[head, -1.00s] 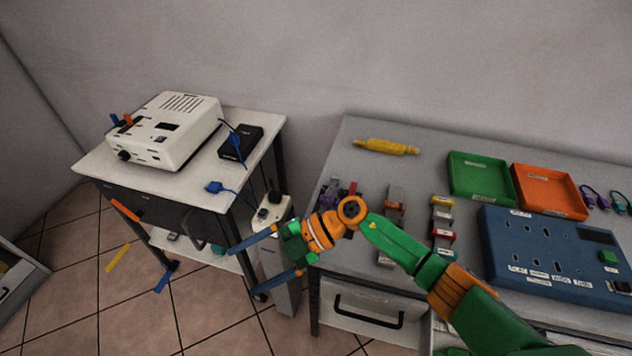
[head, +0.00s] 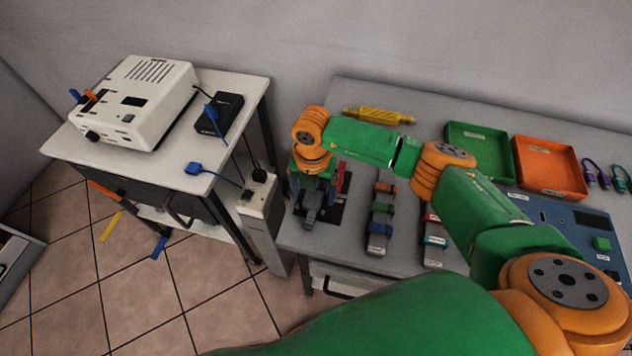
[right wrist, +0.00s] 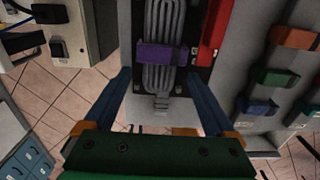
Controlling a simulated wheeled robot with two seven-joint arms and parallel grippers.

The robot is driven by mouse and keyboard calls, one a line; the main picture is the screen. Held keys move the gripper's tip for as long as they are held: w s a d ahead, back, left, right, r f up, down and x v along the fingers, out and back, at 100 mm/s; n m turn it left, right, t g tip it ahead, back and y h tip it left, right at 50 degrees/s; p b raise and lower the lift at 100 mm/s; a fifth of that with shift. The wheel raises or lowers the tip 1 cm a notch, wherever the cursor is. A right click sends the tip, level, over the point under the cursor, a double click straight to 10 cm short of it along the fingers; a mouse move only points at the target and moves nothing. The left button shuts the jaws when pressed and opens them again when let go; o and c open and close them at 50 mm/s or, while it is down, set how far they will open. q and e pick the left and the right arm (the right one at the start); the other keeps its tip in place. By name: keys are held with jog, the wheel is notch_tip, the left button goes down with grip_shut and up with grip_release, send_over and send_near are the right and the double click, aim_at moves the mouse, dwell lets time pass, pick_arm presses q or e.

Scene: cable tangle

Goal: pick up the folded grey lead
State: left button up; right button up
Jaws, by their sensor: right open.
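The folded grey lead (right wrist: 166,22) shows in the right wrist view as several parallel loops bound by a purple band (right wrist: 162,54). It lies on a dark mat (right wrist: 128,50), with a plug-like grey end towards me. In the head view the lead (head: 310,214) is mostly hidden under my right gripper (head: 312,196), at the left end of the workbench. My right gripper is open, pointing down. Its blue fingers (right wrist: 159,74) stand apart on either side of the lead's near part in the wrist view; I cannot tell whether they touch anything. My left gripper is not in view.
A red object (right wrist: 213,32) lies close to the lead's right. Grey strips with coloured bands (head: 382,212) lie further right. Green (head: 478,150) and orange (head: 549,167) trays stand behind. A white trolley (head: 250,92) stands left, across a gap from the workbench (head: 345,255).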

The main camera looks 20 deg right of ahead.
jog(key=shift+w+f, duration=0.1)
jog(key=shift+f, duration=0.35)
grip_shut()
